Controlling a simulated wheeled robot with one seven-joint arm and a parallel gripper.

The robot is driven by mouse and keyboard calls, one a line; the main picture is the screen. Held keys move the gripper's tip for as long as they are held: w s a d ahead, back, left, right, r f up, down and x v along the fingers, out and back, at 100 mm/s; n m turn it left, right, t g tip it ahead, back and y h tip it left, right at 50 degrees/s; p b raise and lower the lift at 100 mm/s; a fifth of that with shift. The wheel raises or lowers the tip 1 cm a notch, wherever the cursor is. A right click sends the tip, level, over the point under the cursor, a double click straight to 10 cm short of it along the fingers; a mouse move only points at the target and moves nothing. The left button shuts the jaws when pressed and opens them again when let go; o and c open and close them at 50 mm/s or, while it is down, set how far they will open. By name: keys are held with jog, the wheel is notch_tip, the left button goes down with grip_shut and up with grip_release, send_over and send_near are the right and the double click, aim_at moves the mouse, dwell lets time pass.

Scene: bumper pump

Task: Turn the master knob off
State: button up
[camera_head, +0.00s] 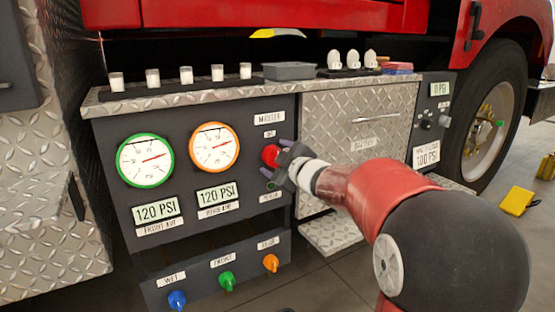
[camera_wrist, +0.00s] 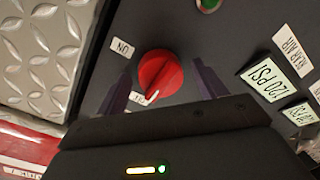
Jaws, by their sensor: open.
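The red master knob (camera_head: 270,155) sits on the dark front panel, below the label "MASTER" (camera_head: 269,117). In the wrist view the knob (camera_wrist: 160,76) has a white pointer mark at its lower left edge, beside a partly hidden white label (camera_wrist: 138,98). Another label (camera_wrist: 122,47), seen upside down and seeming to read "ON", lies at the knob's upper left. My gripper (camera_head: 275,163) is at the knob. In the wrist view its two dark purple fingers stand open, one on each side of the knob, with small gaps. Contact is not visible.
Two round gauges (camera_head: 145,160) and "120 PSI" displays are left of the knob. Blue, green (camera_head: 227,281) and orange knobs sit on a lower box. Several candle-like cups and a grey tray (camera_head: 290,71) stand on the ledge above. A diamond-plate door (camera_head: 345,125) is to the right.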

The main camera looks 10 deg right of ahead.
jog(key=shift+s, duration=0.1)
jog(key=p+v, duration=0.1)
jog(key=v, duration=0.6)
jog(key=shift+s, duration=0.35)
jog(key=shift+d+r, duration=0.1)
